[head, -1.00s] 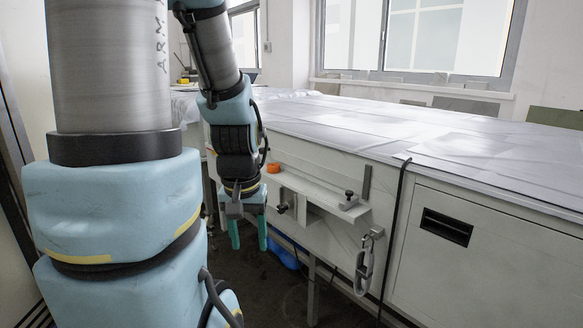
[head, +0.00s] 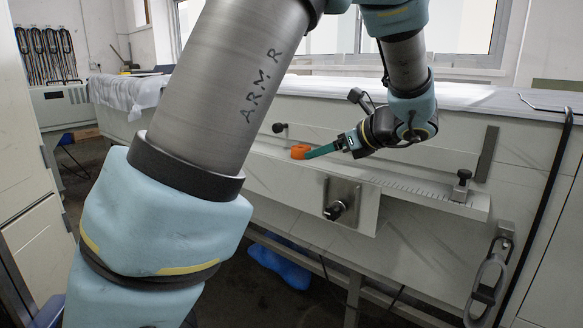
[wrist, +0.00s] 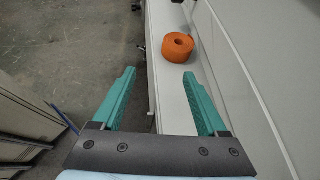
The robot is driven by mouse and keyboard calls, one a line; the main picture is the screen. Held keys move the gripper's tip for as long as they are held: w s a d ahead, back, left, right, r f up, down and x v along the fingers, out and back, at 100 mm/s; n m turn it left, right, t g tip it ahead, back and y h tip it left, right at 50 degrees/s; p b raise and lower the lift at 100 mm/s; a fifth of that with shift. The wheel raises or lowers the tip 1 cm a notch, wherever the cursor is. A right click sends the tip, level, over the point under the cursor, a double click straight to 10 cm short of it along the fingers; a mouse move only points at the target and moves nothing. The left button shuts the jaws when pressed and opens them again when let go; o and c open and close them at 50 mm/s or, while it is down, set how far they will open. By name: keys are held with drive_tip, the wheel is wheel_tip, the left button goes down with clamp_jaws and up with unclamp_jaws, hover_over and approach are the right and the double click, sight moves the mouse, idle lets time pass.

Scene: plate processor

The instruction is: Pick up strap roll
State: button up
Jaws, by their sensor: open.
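The orange strap roll (head: 300,151) sits on the narrow ledge on the front of the plate processor, at the ledge's left end in the head view. In the wrist view the roll (wrist: 178,47) lies flat on the white ledge, with its centre hole showing. My gripper (head: 318,152) reaches toward it from the right in the head view. In the wrist view my gripper (wrist: 158,85) has its two green fingers spread wide with nothing between them. The roll is beyond the fingertips, nearer the right finger, and appears apart from them.
The ledge (head: 420,188) carries a ruler scale and a small clamp (head: 461,186) at its right end. A bracket with a black knob (head: 336,209) hangs below it. Blue material (head: 280,266) lies on the floor.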

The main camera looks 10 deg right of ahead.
sight(305, 149)
drive_tip(key=shift+w+d+r+m+t, duration=0.15)
drive_tip(key=shift+d+m+t, duration=0.35)
drive_tip(key=shift+d, duration=0.35)
drive_tip(key=shift+w+d+r, duration=0.15)
drive_tip(key=shift+w, duration=0.1)
drive_tip(key=x, duration=0.6)
drive_tip(key=r+b+x, duration=0.1)
drive_tip(key=x, duration=0.3)
drive_tip(key=shift+w+f, duration=0.1)
drive_tip(key=shift+w, duration=0.25)
drive_tip(key=shift+c, duration=0.4)
drive_tip(key=c, duration=1)
